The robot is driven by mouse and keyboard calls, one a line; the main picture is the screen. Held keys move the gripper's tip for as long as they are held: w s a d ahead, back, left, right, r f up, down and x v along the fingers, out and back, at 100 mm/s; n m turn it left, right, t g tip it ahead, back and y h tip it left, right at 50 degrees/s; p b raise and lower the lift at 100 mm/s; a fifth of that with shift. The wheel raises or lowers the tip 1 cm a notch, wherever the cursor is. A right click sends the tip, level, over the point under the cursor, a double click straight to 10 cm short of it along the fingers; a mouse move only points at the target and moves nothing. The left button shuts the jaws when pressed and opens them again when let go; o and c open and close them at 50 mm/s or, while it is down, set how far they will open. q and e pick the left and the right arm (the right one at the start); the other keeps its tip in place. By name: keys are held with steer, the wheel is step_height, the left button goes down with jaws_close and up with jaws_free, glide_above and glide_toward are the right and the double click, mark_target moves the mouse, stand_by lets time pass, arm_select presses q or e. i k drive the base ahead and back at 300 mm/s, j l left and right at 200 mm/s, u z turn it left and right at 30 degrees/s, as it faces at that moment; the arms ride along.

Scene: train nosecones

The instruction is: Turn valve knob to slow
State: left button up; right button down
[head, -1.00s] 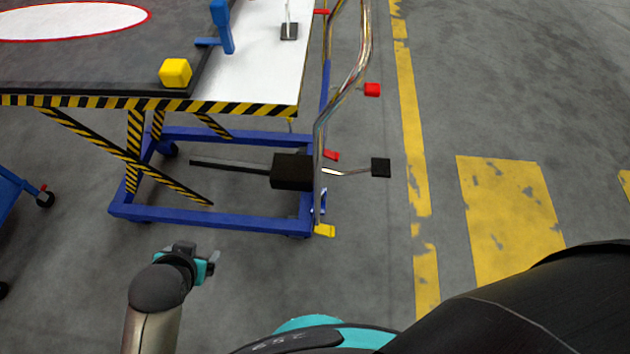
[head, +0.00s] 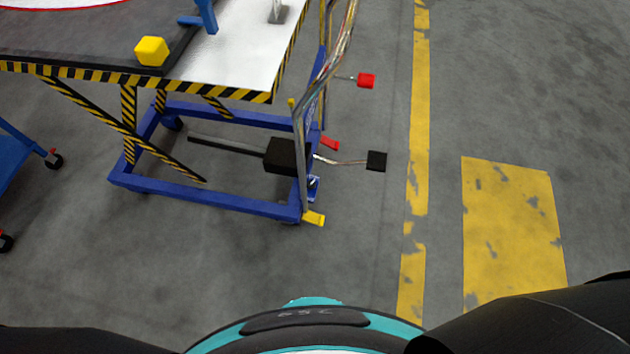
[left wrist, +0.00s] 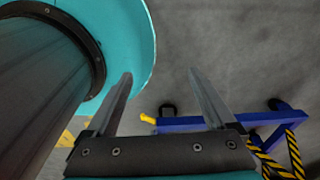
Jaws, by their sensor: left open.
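I cannot make out a valve knob or any slow marking in these views. My left gripper (left wrist: 160,74) is in the left wrist view with its two fingers apart and nothing between them. In the head view my left gripper is out of sight. My right gripper shows in neither view.
A lift cart with a blue base frame (head: 205,200) stands at the upper left, with a yellow block (head: 151,51) on top. Black (head: 376,160) and red (head: 366,81) blocks stick out at its right. A blue cart (head: 20,160) stands at far left. Floor in front is clear.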

mark_target(310, 184)
steer(key=i+l+u, duration=0.25)
steer(key=i+l, duration=0.2)
steer(key=l, duration=0.15)
steer(key=i+l+u, duration=0.3)
steer(key=l, duration=0.35)
steer(key=i+l+u, duration=0.15)
steer(key=l, duration=0.25)
steer(key=i+l+u, duration=0.1)
steer(key=l, duration=0.3)
steer(key=i, duration=0.1)
